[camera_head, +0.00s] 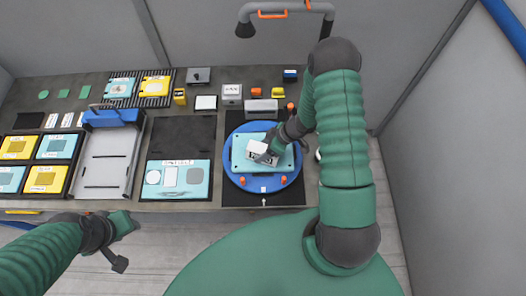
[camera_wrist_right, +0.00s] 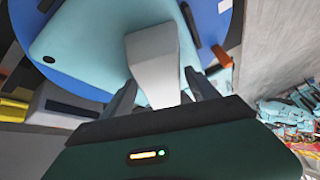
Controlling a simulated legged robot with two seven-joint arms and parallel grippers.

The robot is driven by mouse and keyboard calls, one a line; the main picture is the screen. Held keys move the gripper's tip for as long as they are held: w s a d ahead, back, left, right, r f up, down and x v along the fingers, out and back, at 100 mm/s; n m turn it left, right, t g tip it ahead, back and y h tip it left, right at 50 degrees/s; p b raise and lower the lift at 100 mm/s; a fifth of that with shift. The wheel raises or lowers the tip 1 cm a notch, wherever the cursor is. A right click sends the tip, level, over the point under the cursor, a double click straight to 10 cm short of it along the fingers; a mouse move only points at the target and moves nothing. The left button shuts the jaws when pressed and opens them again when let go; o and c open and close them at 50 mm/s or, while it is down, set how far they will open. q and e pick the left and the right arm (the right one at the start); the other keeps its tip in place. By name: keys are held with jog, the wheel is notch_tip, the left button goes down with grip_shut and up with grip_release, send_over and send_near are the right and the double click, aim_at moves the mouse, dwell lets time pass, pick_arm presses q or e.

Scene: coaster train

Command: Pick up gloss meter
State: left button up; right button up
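A small white and grey box with dark lettering, apparently the gloss meter (camera_head: 262,153), is at the teal panel (camera_head: 238,158) on the round blue turntable (camera_head: 232,172). My right gripper (camera_head: 272,146) reaches down to it from the upper right. In the right wrist view the pale block (camera_wrist_right: 155,58) stands between the two fingers of my right gripper (camera_wrist_right: 163,88). The fingers are close on both its sides; whether they press on it is unclear. Whether its far end touches the panel is hidden. My left gripper (camera_head: 121,244) is empty, fingers apart, in front of the table.
Orange pegs (camera_head: 284,180) stand around the panel. A white box (camera_head: 232,93) and a grey block (camera_head: 261,108) stand behind the turntable. A grey tray with a blue bar (camera_head: 112,118) and a teal board of shapes (camera_head: 178,193) lie left. A wall is at the right.

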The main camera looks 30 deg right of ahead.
jog(key=shift+a, duration=0.1)
grip_shut()
jog(key=shift+r, duration=0.1)
jog(key=shift+r, duration=0.1)
